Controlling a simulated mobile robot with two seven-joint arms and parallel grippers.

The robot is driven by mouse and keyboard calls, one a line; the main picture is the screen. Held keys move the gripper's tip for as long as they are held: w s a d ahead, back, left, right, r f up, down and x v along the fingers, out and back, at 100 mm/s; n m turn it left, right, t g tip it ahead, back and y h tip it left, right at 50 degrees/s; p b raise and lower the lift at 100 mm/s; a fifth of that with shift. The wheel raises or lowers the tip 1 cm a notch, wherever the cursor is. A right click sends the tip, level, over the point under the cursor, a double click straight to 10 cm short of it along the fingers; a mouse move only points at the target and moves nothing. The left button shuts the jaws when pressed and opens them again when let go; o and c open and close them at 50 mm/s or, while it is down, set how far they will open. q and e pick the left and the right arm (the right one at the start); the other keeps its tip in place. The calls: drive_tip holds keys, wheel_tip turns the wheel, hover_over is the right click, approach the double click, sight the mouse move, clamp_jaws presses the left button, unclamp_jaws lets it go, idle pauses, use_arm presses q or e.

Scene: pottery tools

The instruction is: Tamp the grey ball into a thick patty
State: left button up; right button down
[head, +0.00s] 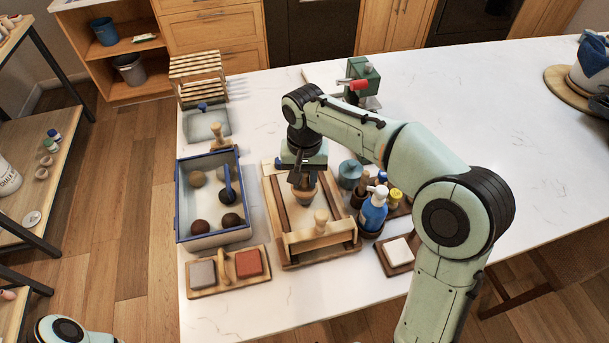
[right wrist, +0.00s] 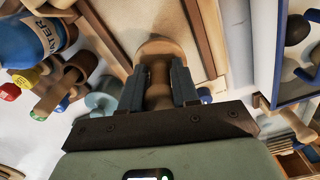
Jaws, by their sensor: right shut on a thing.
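My right gripper (head: 303,180) is shut on the handle of a wooden tamper (head: 304,194), above the wood-framed work board (head: 282,222). In the right wrist view the tamper's handle (right wrist: 158,82) is between the two fingers, and its wide round head (right wrist: 160,47) points away from the gripper toward the board. I cannot tell whether the head touches anything. The grey ball cannot be made out on the board; the tamper and gripper hide part of it. My left gripper is not in view.
A blue-rimmed bin (head: 212,240) left of the board holds several balls and a blue-handled tool. A block tray (head: 228,285) stands in front of it. A blue bottle (head: 373,212) and jars crowd the board's right. A wooden crosspiece (head: 318,239) spans the board's front.

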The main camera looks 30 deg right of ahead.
drive_tip(key=shift+f+b, duration=0.4)
drive_tip(key=shift+f, duration=0.65)
drive_tip(key=shift+r+p, duration=0.65)
drive_tip(key=shift+r, duration=0.4)
drive_tip(key=shift+f+b, duration=0.55)
drive_tip(key=shift+f, duration=0.6)
drive_tip(key=shift+r+p, duration=0.6)
drive_tip(key=shift+r, duration=0.35)
